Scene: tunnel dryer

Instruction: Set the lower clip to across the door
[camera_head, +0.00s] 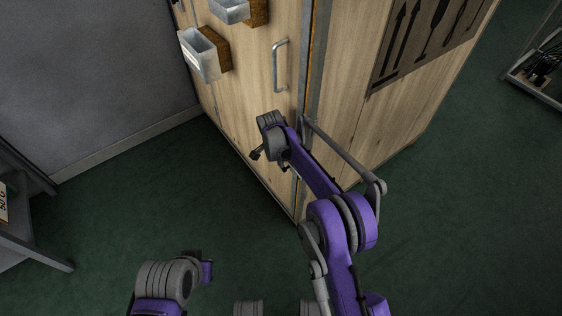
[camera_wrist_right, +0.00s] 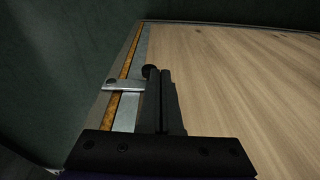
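The lower clip (camera_wrist_right: 124,85) shows in the right wrist view as a short, flat metal bar. It lies across the orange seal strip and the metal edging, with its right end at my fingers. In the head view, my right gripper (camera_head: 255,155) is low at the wooden door (camera_head: 245,100), and my arm hides the clip. My left gripper (camera_head: 193,256) is low over the floor, its fingers unclear.
A metal handle (camera_head: 279,66) stands out from the door above my right gripper. An open metal box (camera_head: 203,58) is fixed to the door further left. A grey rack (camera_head: 30,250) stands at the left. The green floor between is clear.

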